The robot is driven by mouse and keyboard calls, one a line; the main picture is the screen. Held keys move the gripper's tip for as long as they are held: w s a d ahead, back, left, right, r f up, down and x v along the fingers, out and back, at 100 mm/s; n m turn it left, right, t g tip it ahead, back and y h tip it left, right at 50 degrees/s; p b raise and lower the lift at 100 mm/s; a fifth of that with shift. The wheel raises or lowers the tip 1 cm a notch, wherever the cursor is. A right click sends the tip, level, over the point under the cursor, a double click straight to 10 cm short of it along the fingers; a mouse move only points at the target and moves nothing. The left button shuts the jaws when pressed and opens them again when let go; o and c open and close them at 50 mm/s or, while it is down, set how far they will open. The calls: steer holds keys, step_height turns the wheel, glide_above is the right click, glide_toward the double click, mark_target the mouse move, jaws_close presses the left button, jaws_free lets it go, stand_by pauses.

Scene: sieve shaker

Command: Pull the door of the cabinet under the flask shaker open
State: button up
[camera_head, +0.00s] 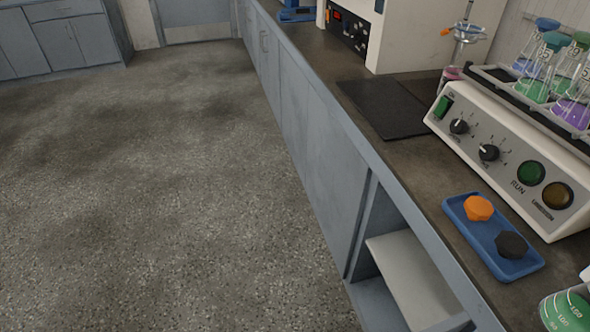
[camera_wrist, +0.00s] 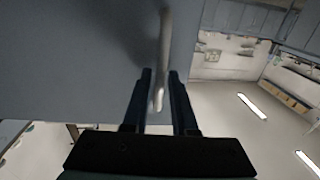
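In the head view the flask shaker (camera_head: 503,147) is a white box with knobs and green and amber lamps, with flasks of coloured liquid in a rack on top. Below the counter beside it, a grey-blue cabinet (camera_head: 363,226) shows an uncovered inside with a pale shelf (camera_head: 412,275). In the wrist view a grey-blue door panel (camera_wrist: 75,55) carries a pale bar handle (camera_wrist: 165,38). My gripper (camera_wrist: 160,72) has its fingers apart on either side of the handle. A narrow gap shows beside the handle; contact is unclear. My gripper is outside the head view.
A blue tray (camera_head: 465,231) with an orange and a black knob lies on the counter, near a green-filled flask (camera_head: 566,310). A dark mat (camera_head: 384,107) lies farther back. The speckled floor (camera_head: 170,180) left of the cabinets is clear. The wrist view shows room beyond the panel's right edge.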

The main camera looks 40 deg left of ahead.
steer(key=v, duration=1.3)
